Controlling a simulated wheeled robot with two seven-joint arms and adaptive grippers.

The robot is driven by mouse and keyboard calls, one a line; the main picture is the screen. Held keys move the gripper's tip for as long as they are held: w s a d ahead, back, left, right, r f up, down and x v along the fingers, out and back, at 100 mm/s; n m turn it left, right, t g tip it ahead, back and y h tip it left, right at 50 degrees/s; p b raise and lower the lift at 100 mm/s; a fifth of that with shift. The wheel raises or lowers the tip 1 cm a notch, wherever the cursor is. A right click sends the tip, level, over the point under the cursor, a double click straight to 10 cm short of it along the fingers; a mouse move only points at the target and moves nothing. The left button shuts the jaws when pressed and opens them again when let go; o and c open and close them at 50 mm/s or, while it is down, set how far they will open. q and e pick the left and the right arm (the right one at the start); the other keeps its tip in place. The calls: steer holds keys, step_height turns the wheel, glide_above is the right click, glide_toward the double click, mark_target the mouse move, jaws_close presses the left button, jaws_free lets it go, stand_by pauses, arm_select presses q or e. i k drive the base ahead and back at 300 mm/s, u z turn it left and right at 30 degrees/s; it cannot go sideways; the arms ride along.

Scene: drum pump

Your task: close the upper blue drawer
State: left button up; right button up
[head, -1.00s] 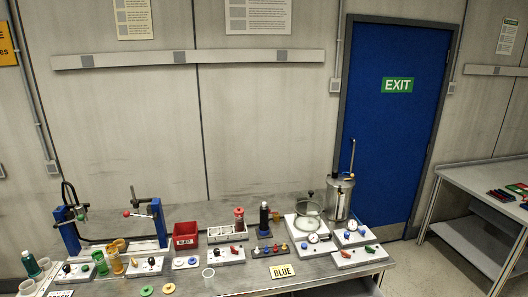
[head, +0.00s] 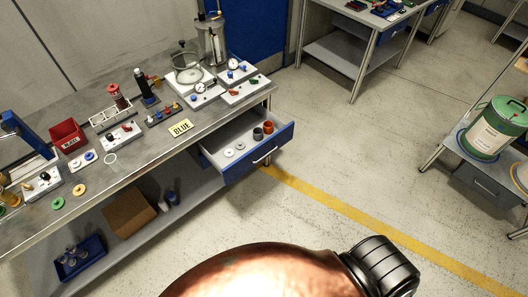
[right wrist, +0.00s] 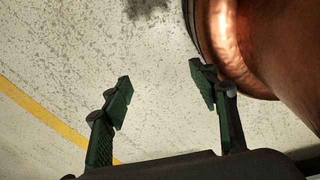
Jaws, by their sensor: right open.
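The upper blue drawer (head: 262,150) sits under the right end of the workbench and is pulled out. Its front is blue with a pale bar handle (head: 265,155). Inside lie two pale rings and two small cups, one dark and one orange-brown. My right gripper (right wrist: 162,90) is open and empty in the right wrist view, above the bare floor. The drawer is not in that view, and I cannot tell the distance between them. My left gripper is not in view.
A green drum (head: 492,130) stands right. Floor before the drawer is clear.

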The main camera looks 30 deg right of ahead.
mark_target(213, 146)
steer(key=u, duration=0.55)
steer(key=k, duration=1.2)
steer(key=z, duration=0.35)
steer(key=i, duration=0.6)
steer(key=z, duration=0.7)
steer(key=i, duration=0.85)
steer(key=u, duration=0.2)
